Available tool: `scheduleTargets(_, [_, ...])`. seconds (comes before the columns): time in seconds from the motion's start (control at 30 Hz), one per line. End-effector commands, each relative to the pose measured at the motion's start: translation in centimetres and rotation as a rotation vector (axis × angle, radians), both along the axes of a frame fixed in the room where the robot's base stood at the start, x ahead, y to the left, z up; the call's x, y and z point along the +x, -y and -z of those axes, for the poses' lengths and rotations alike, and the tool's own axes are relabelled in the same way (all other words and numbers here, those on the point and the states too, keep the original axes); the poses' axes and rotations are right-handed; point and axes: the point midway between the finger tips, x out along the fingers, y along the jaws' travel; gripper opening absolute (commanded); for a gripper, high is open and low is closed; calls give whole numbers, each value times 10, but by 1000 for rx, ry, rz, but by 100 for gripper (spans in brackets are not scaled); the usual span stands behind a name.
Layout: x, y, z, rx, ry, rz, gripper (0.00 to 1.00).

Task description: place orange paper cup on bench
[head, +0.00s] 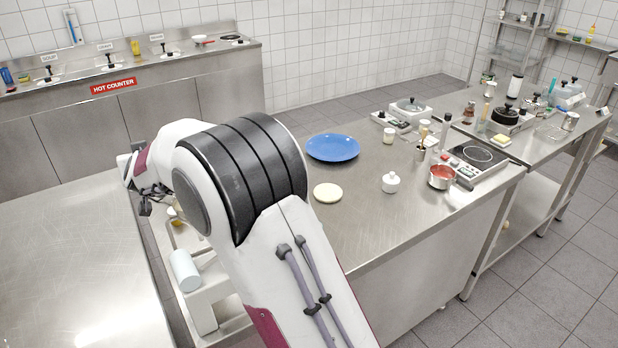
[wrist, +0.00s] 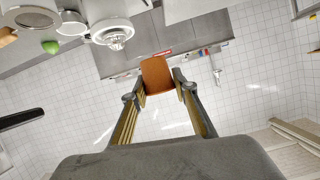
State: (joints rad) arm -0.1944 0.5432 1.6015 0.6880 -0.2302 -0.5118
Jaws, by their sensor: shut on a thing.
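The orange paper cup (wrist: 158,77) is between the two fingers of my gripper (wrist: 159,88) in the wrist view, and the fingers are shut on it. In the head view my gripper (head: 150,198) is small and partly hidden by my arm at the left, near the right edge of the left steel bench; I cannot make out the cup there. The left steel bench (head: 70,255) has a bare top. Another steel bench (head: 370,205) stands to the right of my arm.
The right bench holds a blue plate (head: 333,147), a pale round disc (head: 327,193), a white lidded pot (head: 390,182) and a red-filled pan (head: 441,177). A counter with a red HOT COUNTER sign (head: 113,86) runs along the back left. Bare steel lies near the right bench's front.

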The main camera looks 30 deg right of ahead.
Motion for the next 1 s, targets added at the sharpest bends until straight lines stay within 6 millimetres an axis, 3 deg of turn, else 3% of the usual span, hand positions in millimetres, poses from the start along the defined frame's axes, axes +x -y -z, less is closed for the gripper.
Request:
scheduleTargets(0.1, [-1,25,-11,1,1,40,7])
scheduleTargets(0.4, [-6,74,-29,-1,0,112,7])
scheduleTargets(1.0, [-19,184,-38,-3,-1,223,7])
